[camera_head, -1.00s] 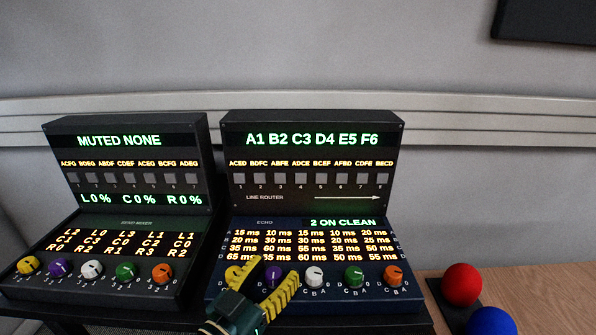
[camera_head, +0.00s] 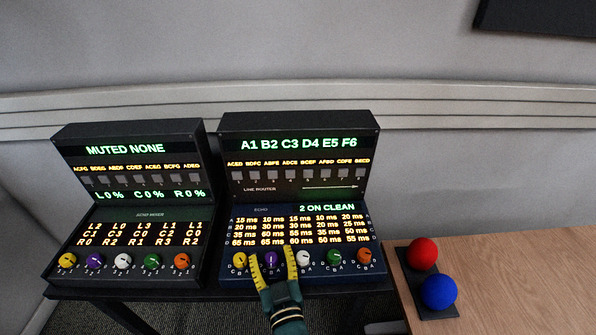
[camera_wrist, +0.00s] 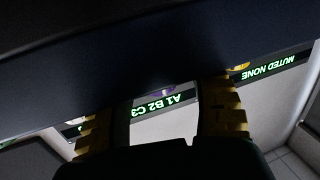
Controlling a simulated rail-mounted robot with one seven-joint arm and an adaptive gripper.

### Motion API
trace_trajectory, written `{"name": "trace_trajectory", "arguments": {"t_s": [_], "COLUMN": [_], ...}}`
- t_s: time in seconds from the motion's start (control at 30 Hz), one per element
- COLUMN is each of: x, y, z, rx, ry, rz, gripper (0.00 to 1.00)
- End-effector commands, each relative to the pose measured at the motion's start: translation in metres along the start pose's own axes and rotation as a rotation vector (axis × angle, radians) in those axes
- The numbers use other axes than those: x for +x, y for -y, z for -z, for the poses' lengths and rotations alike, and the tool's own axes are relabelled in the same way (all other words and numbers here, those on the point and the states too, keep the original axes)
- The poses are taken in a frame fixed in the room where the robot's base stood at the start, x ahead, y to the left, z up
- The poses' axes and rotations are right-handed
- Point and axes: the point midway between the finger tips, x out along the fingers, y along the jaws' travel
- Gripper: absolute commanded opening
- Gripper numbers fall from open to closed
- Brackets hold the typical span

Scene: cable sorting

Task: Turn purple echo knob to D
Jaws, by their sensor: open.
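The purple echo knob (camera_head: 271,258) is on the blue echo panel (camera_head: 376,262), second from the left in its row. Its white pointer line looks near vertical, but the letter it marks is too small to read. My gripper (camera_head: 272,262) is open, its yellow fingers on either side of the purple knob, with the yellow knob (camera_head: 240,259) just left of the left finger. I cannot tell whether the fingers touch the knob. In the wrist view a sliver of the purple knob (camera_wrist: 160,92) shows between the dark, open fingers.
White (camera_head: 303,258), green and orange echo knobs sit to the right, the white one close to my right finger. The line router (camera_head: 300,170) stands behind. A second mixer (camera_head: 130,245) is at left. Red (camera_head: 423,252) and blue (camera_head: 438,292) balls sit at right.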

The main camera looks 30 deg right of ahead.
Motion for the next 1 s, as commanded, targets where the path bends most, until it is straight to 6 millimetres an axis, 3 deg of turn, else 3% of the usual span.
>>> {"name": "trace_trajectory", "arguments": {"t_s": [0.27,0.57,1.0], "x": [-0.004,-0.06,-0.156], "y": [-0.001,-0.007,-0.021], "z": [0.0,0.001,-0.002], "rx": [0.0,0.001,0.002], "ry": [-0.007,-0.006,-0.006], "rz": [0.14,0.136,0.135], "gripper": [0.6,0.6,0.6]}}
